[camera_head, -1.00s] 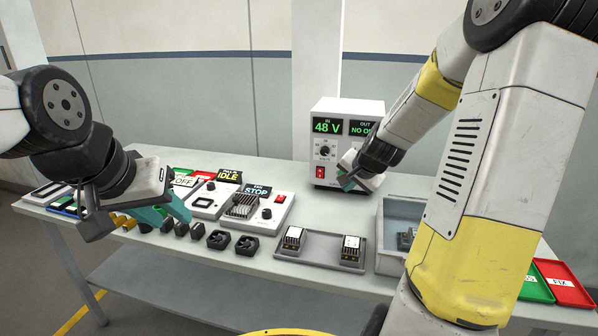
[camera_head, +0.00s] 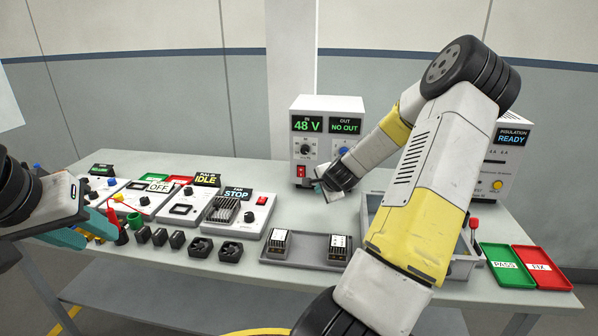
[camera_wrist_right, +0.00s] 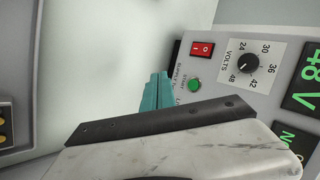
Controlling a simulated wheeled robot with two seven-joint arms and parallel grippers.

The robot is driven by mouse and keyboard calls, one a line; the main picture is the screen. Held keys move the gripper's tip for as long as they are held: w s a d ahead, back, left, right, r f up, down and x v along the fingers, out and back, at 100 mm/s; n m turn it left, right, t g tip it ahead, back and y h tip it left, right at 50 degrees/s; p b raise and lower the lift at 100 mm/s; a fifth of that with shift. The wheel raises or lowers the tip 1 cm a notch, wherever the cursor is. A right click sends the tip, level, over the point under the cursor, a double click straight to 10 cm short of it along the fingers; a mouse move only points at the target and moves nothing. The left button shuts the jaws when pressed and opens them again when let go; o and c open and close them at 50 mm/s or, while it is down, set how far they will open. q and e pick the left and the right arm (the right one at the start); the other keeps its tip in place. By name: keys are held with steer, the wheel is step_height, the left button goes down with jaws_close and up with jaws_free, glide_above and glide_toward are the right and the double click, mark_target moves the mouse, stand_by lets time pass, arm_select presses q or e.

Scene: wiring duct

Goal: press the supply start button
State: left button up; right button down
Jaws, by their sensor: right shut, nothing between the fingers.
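The supply unit (camera_head: 327,143) is a white box at the back of the table, reading 48 V and NO OUT. It has a red rocker switch (camera_head: 301,171), also seen in the right wrist view (camera_wrist_right: 202,49). There, the green start button (camera_wrist_right: 194,84) sits below the switch, beside a voltage knob (camera_wrist_right: 248,64). My right gripper (camera_head: 321,190) is at the supply's lower front; its teal fingertips (camera_wrist_right: 157,82) are shut, empty, and just left of the button in the wrist view. Contact cannot be told. The head view hides the button. My left gripper (camera_head: 88,229) is open at the left.
A grey tray (camera_head: 308,242) with two modules lies in front of the supply. Fan and pulse units (camera_head: 262,207) stand left, with several small black parts before them. An insulation tester (camera_head: 500,175) and green PASS (camera_head: 503,266) and red FIX (camera_head: 541,268) trays are right.

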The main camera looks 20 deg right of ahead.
steer(key=w+d, duration=0.4)
steer(key=w, duration=0.3)
steer(key=shift+w+d, duration=0.2)
steer(key=shift+d, duration=0.1)
stand_by(1.9)
steer(key=shift+w+d, duration=0.2)
steer(key=shift+w, duration=0.1)
steer(key=shift+w+d, duration=0.2)
steer(key=shift+w, duration=0.15)
stand_by(0.6)
stand_by(0.3)
steer(key=shift+s+a, duration=0.4)
steer(key=shift+s, duration=0.3)
steer(key=s+a, duration=0.1)
steer(key=s, duration=0.2)
steer(key=s+a, duration=0.1)
steer(key=shift+s+a, duration=0.15)
steer(key=shift+a, duration=0.15)
